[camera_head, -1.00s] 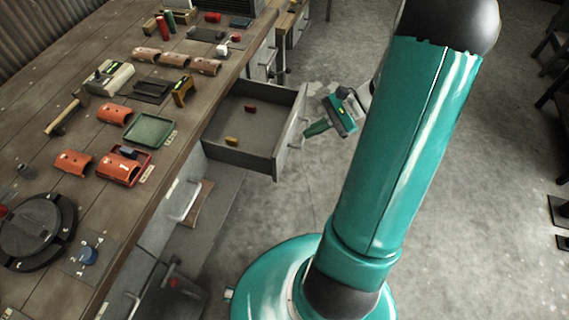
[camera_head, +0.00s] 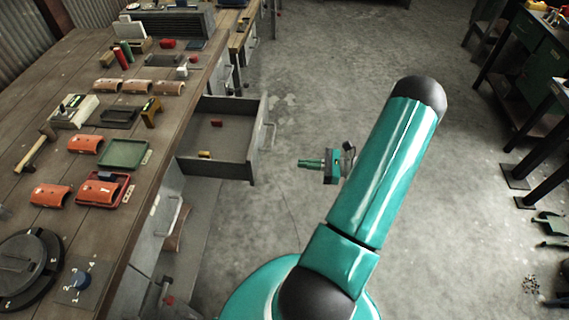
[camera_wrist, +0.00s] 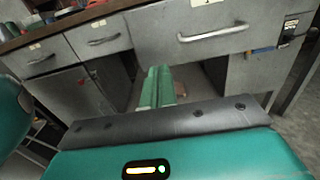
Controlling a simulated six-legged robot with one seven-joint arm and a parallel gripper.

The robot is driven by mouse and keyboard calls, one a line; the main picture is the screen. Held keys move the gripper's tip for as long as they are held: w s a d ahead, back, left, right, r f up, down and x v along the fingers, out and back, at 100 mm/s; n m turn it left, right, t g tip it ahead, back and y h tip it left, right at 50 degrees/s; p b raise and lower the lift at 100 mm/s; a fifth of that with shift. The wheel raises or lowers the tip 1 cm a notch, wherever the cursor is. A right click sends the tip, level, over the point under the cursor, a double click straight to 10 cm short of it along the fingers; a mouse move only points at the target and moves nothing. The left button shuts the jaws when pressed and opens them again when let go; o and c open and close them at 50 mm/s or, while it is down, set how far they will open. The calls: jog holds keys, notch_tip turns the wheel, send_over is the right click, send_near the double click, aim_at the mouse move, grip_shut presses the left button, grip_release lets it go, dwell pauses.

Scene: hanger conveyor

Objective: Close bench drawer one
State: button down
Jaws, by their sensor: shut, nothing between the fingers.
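An open grey drawer (camera_head: 228,166) sticks out from the long bench in the head view. A small red piece (camera_head: 216,123) and a small orange-yellow piece (camera_head: 204,154) lie inside it. Its front has a bar handle (camera_head: 269,136). My gripper (camera_head: 301,163) is to the right of the drawer front, apart from it, pointing left towards the bench. In the wrist view, the green fingers (camera_wrist: 157,86) are together and empty, below a grey drawer front with a silver handle (camera_wrist: 212,34). A label above this handle is cut off and unreadable.
The bench top (camera_head: 60,140) holds orange curved parts, a green tray (camera_head: 123,153) and a black round fixture (camera_head: 28,262). Closed drawers and a cabinet (camera_wrist: 75,92) show at left in the wrist view. Open concrete floor lies right of the drawer.

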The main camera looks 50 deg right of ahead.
aim_at(256, 159)
jog(key=x, duration=1.2)
jog(key=shift+w+a, duration=0.35)
jog(key=shift+w, duration=0.05)
jog(key=shift+w, duration=0.1)
